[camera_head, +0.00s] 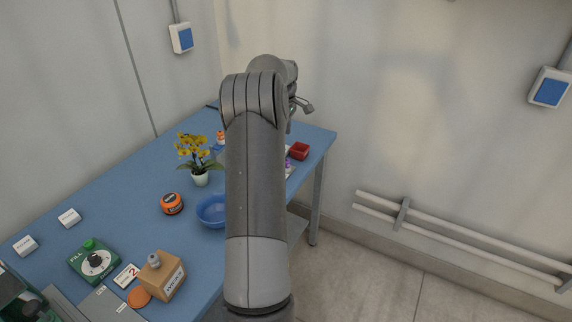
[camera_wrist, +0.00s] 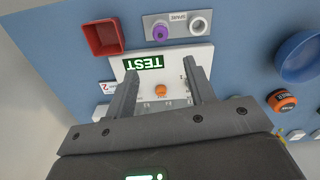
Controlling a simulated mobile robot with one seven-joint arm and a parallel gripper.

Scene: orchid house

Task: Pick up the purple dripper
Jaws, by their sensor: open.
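The purple dripper (camera_wrist: 159,32) stands in the left spot of a small grey holder (camera_wrist: 177,15) labelled SPARE, at the top of the wrist view. A white ring-shaped socket (camera_wrist: 197,26) is to its right. In the head view a small purple spot (camera_head: 288,161) shows beside my arm near the table's far right edge. My gripper (camera_wrist: 161,70) is open with nothing held between its fingers. Its fingers lie below the purple dripper in the wrist view, apart from it. In the head view my arm hides most of that area.
A white TEST board (camera_wrist: 180,55) with an orange knob-like piece (camera_wrist: 161,91) lies beneath my fingers. A red box (camera_wrist: 103,38) stands left of the holder. A blue bowl (camera_wrist: 300,56) and an orange round thing (camera_wrist: 282,101) are to the right. A yellow orchid (camera_head: 201,177) stands on the blue table.

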